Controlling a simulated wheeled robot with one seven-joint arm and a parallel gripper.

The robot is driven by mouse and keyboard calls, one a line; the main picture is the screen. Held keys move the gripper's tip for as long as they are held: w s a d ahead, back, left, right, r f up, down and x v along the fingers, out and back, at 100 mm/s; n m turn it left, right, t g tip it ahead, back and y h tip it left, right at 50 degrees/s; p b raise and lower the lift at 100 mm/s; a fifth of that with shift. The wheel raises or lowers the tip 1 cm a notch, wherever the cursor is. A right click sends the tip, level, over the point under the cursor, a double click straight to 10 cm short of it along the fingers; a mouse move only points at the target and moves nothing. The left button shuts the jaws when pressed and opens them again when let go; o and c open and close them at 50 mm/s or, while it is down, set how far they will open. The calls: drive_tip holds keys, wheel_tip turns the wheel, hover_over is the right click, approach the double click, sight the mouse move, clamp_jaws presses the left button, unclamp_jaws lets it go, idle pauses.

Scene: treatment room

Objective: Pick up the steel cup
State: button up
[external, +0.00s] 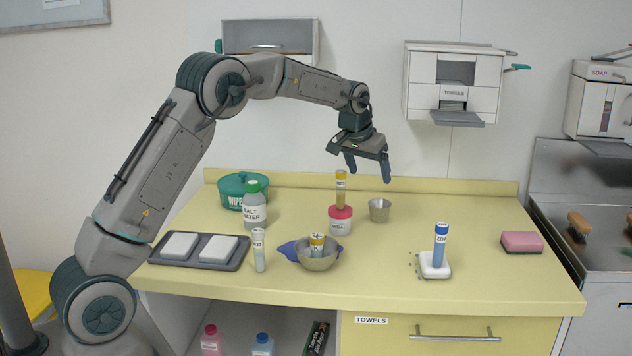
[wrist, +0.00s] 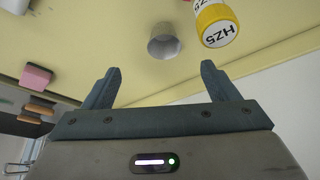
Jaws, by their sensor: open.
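The steel cup (external: 379,211) is a small grey metal cup standing upright on the yellow counter, toward the back and right of the yellow-capped tube. In the wrist view the cup (wrist: 164,47) shows beyond the fingertips, between them sideways. My gripper (external: 368,170) is open and empty, above the counter and higher than the cup. Its two fingers (wrist: 159,75) are spread apart and touch nothing.
A yellow-capped tube (external: 341,190) stands on a pink-lidded jar (external: 340,221) close left of the cup. A metal bowl (external: 318,257) and a blue-capped tube (external: 441,240) on a white block stand nearer the front.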

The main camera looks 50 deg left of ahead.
drive_tip(key=w+f, duration=0.1)
drive_tip(key=p, duration=0.1)
approach(379, 204)
drive_tip(key=f, duration=0.1)
drive_tip(key=d+f, duration=0.2)
drive_tip(key=f, duration=0.1)
drive_tip(key=shift+f, duration=0.1)
drive_tip(key=x, duration=0.1)
drive_tip(key=p+x, duration=0.2)
drive_tip(key=x, duration=0.1)
drive_tip(key=shift+w+a, duration=0.1)
drive_tip(key=shift+a, duration=0.2)
drive_tip(key=shift+w+f, duration=0.25)
drive_tip(key=shift+f, duration=0.25)
drive_tip(key=c, duration=1)
